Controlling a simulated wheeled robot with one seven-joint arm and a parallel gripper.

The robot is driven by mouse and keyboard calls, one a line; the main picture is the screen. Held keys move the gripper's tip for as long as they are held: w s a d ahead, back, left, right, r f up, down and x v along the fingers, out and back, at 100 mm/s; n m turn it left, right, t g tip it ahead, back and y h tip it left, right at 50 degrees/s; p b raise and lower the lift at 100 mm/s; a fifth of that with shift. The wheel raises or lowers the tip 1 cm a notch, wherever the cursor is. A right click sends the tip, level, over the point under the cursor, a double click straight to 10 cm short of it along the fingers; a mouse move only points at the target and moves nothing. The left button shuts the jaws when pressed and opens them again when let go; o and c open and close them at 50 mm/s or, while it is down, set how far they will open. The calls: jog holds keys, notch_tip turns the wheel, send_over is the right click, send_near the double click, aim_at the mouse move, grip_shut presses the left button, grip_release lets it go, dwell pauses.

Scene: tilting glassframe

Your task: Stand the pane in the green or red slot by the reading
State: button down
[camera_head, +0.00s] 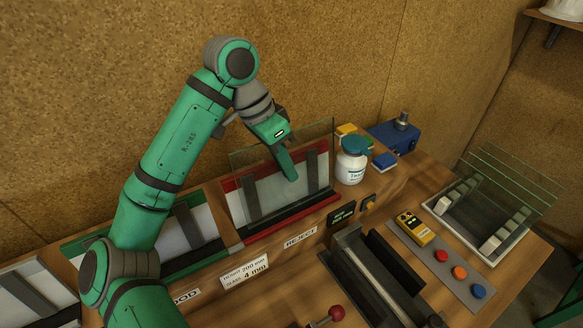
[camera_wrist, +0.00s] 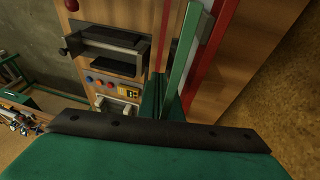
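The clear glass pane (camera_head: 322,132) stands near upright at the red slot rack (camera_head: 233,186), its top edge rising above the white back panel. Whether its bottom edge is seated is hidden. My gripper (camera_head: 290,172) points down at the pane, with one green finger in front of it. In the wrist view my gripper's fingers (camera_wrist: 167,100) are close together, and their grip on the glass is unclear. The green slot rack (camera_head: 196,262) is left of the red one, partly behind my arm. A small dark display (camera_head: 342,214) shows green text too small to read.
A white jar (camera_head: 351,166) with a teal lid stands just right of the red rack. A dark channel fixture (camera_head: 378,275), a yellow handheld gauge (camera_head: 414,229), a button strip (camera_head: 441,256) and a rack of glass panes (camera_head: 478,222) occupy the right side. A red-knobbed lever (camera_head: 336,313) stands in front.

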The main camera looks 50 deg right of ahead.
jog(key=shift+w+d+f, duration=0.15)
jog(key=shift+w+f, duration=0.3)
jog(key=shift+f, duration=0.4)
jog(key=shift+w+d+f, duration=0.15)
jog(key=shift+w+f, duration=0.3)
jog(key=shift+f, duration=0.35)
jog(key=shift+f, duration=0.15)
jog(key=c, duration=1.9)
grip_release()
jog(key=v, duration=1.1)
jog(key=shift+s, duration=0.15)
jog(key=shift+s, duration=0.1)
